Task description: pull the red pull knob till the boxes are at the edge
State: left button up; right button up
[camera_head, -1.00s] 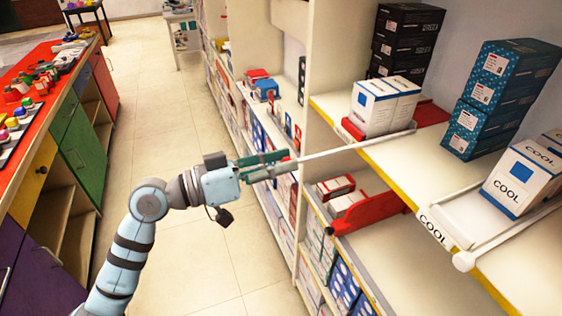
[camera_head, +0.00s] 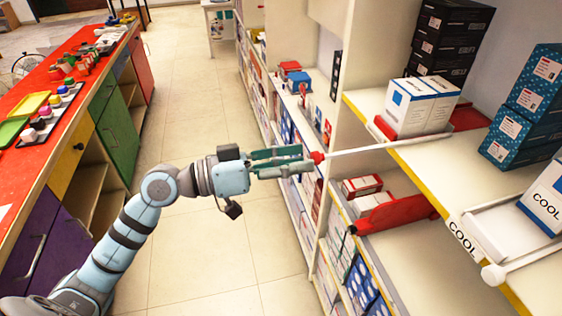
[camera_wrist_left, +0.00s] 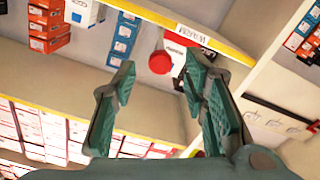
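The red pull knob (camera_head: 317,157) sits at the end of a long white rod (camera_head: 358,151) that sticks out from the shelf into the aisle. The rod leads to a red pusher tray (camera_head: 384,129) with white-and-blue boxes (camera_head: 408,108) standing on it, at the shelf's yellow front edge. My left gripper (camera_head: 303,161) is open, just left of the knob. In the left wrist view the knob (camera_wrist_left: 160,62) shows beyond and between the spread fingertips (camera_wrist_left: 159,75), with nothing gripped. My right gripper is out of view.
Black boxes (camera_head: 452,40) and teal boxes (camera_head: 525,105) stand farther back on the shelf. A second rod with a white knob (camera_head: 493,275) juts out at lower right. A lower red pusher (camera_head: 398,213) is below. The aisle floor (camera_head: 205,120) is clear; a red-topped counter (camera_head: 62,118) stands left.

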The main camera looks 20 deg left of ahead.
pick_arm(q)
jog(key=v, duration=0.5)
jog(key=shift+d, duration=0.1)
